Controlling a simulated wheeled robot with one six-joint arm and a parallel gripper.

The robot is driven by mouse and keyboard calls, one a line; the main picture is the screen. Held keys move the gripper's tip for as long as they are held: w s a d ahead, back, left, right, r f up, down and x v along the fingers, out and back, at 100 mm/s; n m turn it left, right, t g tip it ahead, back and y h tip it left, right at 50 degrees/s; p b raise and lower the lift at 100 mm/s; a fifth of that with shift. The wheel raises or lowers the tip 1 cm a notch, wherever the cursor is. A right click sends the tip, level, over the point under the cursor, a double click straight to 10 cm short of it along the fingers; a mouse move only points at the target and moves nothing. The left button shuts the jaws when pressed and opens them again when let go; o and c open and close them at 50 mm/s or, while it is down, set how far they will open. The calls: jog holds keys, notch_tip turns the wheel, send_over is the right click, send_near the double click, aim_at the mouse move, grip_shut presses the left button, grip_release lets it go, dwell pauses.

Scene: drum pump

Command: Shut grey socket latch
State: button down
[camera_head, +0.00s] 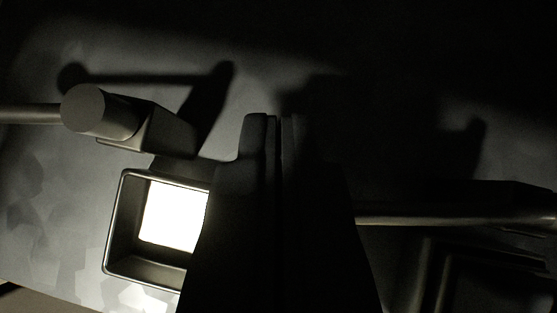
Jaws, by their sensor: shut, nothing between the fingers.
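A grey square socket (115,225) with a raised rim and a bright white inside shows at the lower left. Above it is a grey latch-like piece (150,125), a block with a round-ended cylinder (90,110) and a rod running off the left edge. I cannot tell whether this latch is open or shut. My gripper (272,120) rises dark from the bottom middle, its fingers together and empty. It overlaps the socket's right side in the picture and hides that part. The fingertips appear right of the latch block, with a visible gap.
At the right, a dark bar (450,215) runs to the right edge above a second dark square frame (440,275), mostly in shadow. A grey mottled surface (45,200) lies behind, with hard shadows across it. The upper right is too dark to read.

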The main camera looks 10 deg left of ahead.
jog(key=s+d+n+g+y, duration=0.5)
jog(key=s+d+n, duration=0.3)
jog(key=s+n, duration=0.2)
jog(key=shift+n+y, duration=0.7)
jog(key=shift+n, duration=0.2)
jog(key=shift+s, duration=0.1)
dwell(0.4)
notch_tip(320, 180, up, 10)
dwell(0.6)
